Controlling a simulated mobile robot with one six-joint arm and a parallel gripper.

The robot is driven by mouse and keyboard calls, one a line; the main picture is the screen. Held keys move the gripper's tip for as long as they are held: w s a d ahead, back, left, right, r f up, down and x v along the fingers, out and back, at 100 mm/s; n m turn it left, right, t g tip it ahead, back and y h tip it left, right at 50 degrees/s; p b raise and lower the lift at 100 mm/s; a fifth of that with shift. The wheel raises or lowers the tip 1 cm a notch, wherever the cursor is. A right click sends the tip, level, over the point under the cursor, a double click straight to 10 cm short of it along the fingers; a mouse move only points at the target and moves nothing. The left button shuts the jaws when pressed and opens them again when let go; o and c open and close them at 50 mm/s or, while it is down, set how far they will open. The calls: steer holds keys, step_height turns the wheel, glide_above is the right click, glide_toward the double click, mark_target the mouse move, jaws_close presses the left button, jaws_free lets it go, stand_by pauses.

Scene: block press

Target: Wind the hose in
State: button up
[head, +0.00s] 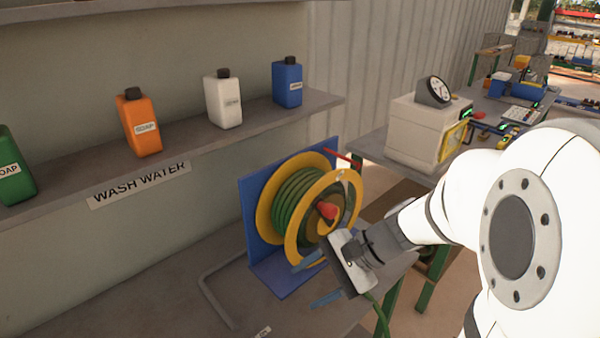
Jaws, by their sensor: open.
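The hose reel has yellow flanges (265,215) and a red hub or knob (327,211) at its middle. It stands on a blue bracket (250,222) on the grey bench. The green hose (292,200) is wound on the reel in several turns. My gripper (305,286) is in front of the reel's lower right. Its two blue fingers are apart and point left, with nothing seen between them. My gripper hides part of the reel's lower rim and the hose's path there.
A shelf above holds green, orange (140,123), white (223,100) and blue (287,83) bottles over a "WASH WATER" label (140,184). A grey bent bar (215,300) lies on the bench (130,290). A beige box with a dial (425,130) stands behind at right. The bench's left part is clear.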

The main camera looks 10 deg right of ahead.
steer(key=w+d+m+t+y, duration=0.2)
steer(key=w+m+t+y, duration=0.15)
steer(key=w+m, duration=0.3)
steer(key=m+t+h, duration=0.2)
steer(key=m+t, duration=0.8)
steer(key=m, duration=0.1)
glide_toward(334, 213)
steer(key=x, duration=0.3)
steer(key=shift+n, duration=0.25)
steer(key=p+x, duration=0.1)
steer(key=x, duration=0.6)
steer(key=shift+w+a, duration=0.25)
steer(key=shift+w, duration=0.05)
steer(key=shift+f, duration=0.1)
jaws_close()
steer(key=shift+a, duration=0.15)
